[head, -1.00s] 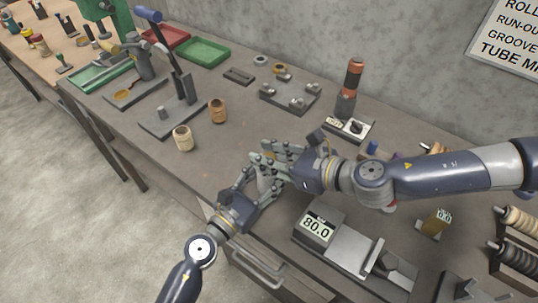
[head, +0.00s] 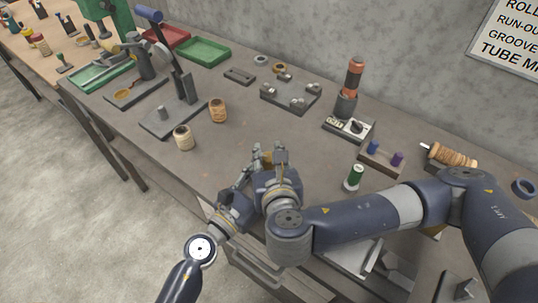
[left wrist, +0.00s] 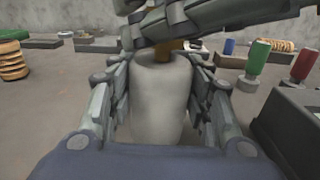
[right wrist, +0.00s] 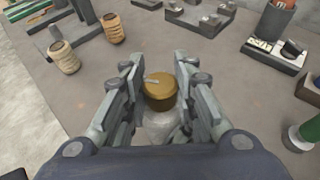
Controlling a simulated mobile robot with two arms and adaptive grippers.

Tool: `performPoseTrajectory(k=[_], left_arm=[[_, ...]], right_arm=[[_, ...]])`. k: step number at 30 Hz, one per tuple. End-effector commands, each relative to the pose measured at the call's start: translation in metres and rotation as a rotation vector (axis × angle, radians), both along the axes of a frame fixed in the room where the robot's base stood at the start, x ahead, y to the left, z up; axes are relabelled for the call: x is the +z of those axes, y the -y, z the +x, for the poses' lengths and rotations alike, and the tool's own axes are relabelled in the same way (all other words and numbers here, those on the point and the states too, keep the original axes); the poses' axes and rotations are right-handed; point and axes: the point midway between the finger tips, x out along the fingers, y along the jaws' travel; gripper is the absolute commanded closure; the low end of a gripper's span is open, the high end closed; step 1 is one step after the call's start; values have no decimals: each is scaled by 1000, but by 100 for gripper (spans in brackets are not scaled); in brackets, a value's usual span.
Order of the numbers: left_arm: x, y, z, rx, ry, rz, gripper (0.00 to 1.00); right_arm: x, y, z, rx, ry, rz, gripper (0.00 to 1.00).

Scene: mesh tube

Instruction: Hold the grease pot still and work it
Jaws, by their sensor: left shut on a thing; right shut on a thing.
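The grease pot (left wrist: 162,100) is a pale grey upright cup in the left wrist view. My left gripper (head: 242,178) is shut around its body, with fingers on both sides. The pot's brass cap (right wrist: 160,92), with a small light mark on top, sits above the body. My right gripper (head: 267,156) is over the pot, shut on this cap, with one finger on each side in the right wrist view. In the left wrist view the right gripper's fingers cross above the pot and hide most of the cap. In the head view my grippers mostly hide the pot.
Two tan spools (head: 183,137) stand left of the grippers, by a lever press (head: 175,110). A grey block with metal studs (head: 290,96) lies behind. A green-handled piece (head: 353,177) stands to the right. The bench between is clear.

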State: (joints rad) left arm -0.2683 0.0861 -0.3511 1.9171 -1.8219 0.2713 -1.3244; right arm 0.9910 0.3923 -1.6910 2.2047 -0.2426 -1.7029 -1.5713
Motion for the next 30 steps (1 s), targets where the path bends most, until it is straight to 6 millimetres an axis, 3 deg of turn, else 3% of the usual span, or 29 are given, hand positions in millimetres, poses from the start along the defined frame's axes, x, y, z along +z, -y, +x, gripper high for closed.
performPoseTrajectory(k=[12,27,28,30], left_arm=[[0,4,-3,-10,-1,1,87],[0,4,-3,-11,-1,0,87],[0,4,-3,-11,-1,0,87],[0,3,-3,-10,-2,-1,87]], right_arm=[[1,1,2,-166,4,0,98],[1,2,3,-183,5,-2,98],[1,2,3,-183,5,-2,67],[1,2,2,-183,5,-2,53]])
